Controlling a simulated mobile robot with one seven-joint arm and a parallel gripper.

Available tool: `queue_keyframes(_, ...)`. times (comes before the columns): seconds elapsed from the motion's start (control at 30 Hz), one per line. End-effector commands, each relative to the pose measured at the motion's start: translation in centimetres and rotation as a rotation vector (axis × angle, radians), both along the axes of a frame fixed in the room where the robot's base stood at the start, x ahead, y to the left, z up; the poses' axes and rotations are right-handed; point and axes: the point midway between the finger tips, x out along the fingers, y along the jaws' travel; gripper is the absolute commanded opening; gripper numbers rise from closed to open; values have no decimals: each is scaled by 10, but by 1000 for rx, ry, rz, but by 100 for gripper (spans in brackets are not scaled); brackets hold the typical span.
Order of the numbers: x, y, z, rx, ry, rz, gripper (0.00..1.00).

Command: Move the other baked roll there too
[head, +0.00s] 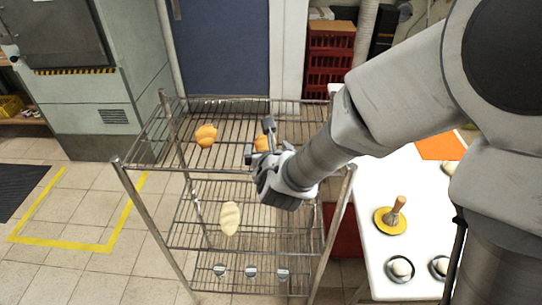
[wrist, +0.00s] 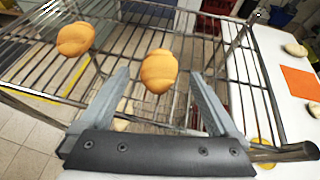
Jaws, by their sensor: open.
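Two golden-brown baked rolls lie on the wire top shelf of the metal rack (head: 140,160). The left roll (head: 206,135) lies clear of my gripper and shows at upper left in the wrist view (wrist: 75,39). The right roll (head: 262,144) is partly hidden by my gripper (head: 259,140) in the head view. In the wrist view this right roll (wrist: 158,71) appears whole, between and slightly beyond my open fingers (wrist: 159,76), with a gap on each side. My gripper is empty.
A pale loaf (head: 230,218) lies on the rack's middle shelf, with several small items (head: 251,271) on the lowest. The white table (head: 367,215) at right holds a yellow disc with a wooden-handled tool (head: 391,220), dough in dishes (head: 401,268) and an orange sheet (head: 440,147).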

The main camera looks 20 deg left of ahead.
Motion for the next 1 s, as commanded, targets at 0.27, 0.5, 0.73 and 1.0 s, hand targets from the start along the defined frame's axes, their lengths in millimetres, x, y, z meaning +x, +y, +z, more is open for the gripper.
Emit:
queue_keyframes(0.27, -38, -16, 22, 1, -4, 1, 96)
queue_keyframes(0.5, -61, -26, 33, 1, -2, 1, 96)
queue_keyframes(0.73, -69, -29, 37, 1, -1, 1, 96)
queue_keyframes(1.0, -69, -29, 36, 0, 0, 1, 96)
